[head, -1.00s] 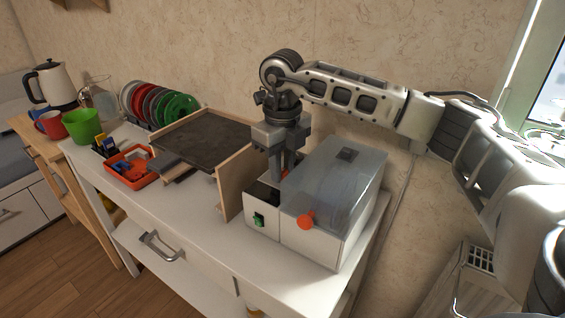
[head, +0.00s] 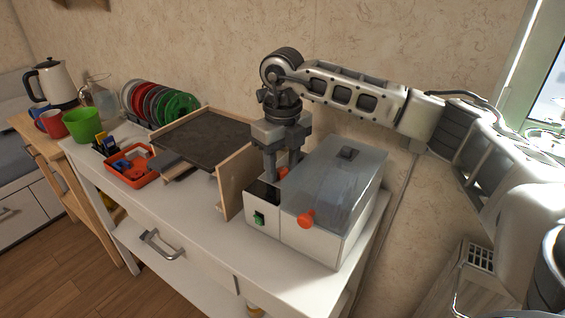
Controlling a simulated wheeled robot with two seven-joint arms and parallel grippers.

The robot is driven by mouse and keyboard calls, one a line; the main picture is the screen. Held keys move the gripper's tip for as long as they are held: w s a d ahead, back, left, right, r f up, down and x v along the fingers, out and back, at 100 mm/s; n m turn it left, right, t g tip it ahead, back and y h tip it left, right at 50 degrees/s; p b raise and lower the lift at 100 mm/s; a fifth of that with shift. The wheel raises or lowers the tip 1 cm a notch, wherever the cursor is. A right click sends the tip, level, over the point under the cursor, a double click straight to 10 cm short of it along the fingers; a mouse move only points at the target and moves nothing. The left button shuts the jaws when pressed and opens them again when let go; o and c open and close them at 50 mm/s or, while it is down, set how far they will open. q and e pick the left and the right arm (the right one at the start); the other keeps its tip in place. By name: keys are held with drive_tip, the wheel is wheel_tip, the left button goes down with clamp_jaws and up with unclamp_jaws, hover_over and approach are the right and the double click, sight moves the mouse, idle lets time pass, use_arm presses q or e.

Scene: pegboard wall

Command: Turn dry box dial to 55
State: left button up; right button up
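The dry box (head: 312,243) is a white box at the right end of the table, with a clear lid (head: 345,180) and an orange-red knob (head: 306,219) on its front. Its narrow left part has a black top panel (head: 262,193) and a green switch (head: 259,218). A small orange-red part, probably the dial (head: 283,173), shows between my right fingers; its setting is not readable. My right gripper (head: 282,170) points down over the back of the black panel, fingers apart. I cannot tell whether they touch the dial. My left gripper is out of view.
A wooden-sided stand with a dark plate (head: 208,137) is close to the left of the box. Further left are an orange tray (head: 150,176) of small parts, a rack of coloured discs (head: 178,107) and a green cup (head: 82,125). The table front (head: 190,220) is clear.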

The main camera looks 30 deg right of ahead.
sight(282, 169)
drive_tip(key=shift+r, duration=0.1)
use_arm(q)
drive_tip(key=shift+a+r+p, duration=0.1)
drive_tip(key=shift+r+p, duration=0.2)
drive_tip(key=shift+p, duration=0.6)
use_arm(e)
wheel_tip(282, 169, up, 16)
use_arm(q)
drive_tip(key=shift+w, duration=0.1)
